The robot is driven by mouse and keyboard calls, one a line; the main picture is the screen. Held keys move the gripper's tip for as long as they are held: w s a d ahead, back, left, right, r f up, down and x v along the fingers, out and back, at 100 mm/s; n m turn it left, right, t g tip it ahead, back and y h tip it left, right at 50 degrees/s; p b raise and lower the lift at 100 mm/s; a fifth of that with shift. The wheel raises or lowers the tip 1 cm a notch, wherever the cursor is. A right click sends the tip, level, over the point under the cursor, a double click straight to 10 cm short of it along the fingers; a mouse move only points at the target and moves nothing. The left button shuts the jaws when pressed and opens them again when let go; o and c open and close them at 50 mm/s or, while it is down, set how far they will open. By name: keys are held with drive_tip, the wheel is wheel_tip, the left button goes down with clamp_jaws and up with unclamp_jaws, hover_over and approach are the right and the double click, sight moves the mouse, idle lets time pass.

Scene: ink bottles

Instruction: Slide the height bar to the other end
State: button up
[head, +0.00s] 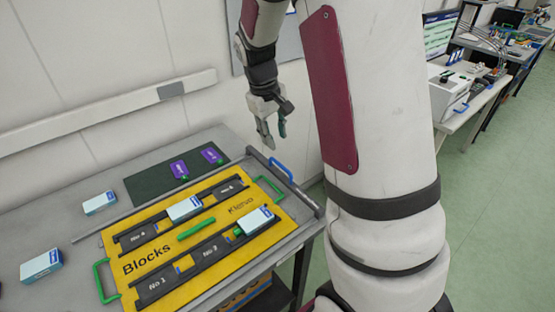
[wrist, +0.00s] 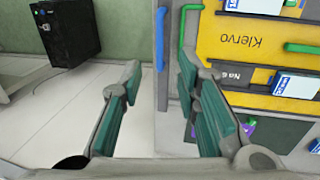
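A grey bar (head: 296,189) with a blue handle (head: 281,170) lies across the right end of the bench; it looks like the height bar. In the wrist view the blue handle (wrist: 160,40) stands upright in the picture, just beyond the gap between my fingertips. Beside it is the grey bar (wrist: 174,90), partly hidden by a finger. My gripper (head: 275,138) is open and empty, above and behind the bar near the wall. Its two green-padded fingers are spread apart in the wrist view (wrist: 158,72). Nothing touches them that I can see.
A yellow board (head: 195,262) with green handles and dark slots holds white-and-blue boxes. Loose white boxes (head: 41,265) stand at the left. Purple items (head: 180,170) lie on a dark mat (head: 147,184). The wall (head: 80,50) is close behind; green floor lies right.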

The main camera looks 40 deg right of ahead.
sight(282, 166)
drive_tip(key=f, duration=0.3)
drive_tip(key=d+f, duration=0.1)
drive_tip(key=f, duration=0.3)
drive_tip(key=d+f, duration=0.1)
drive_tip(key=f, duration=0.3)
drive_tip(key=shift+d, duration=0.1)
clamp_jaws()
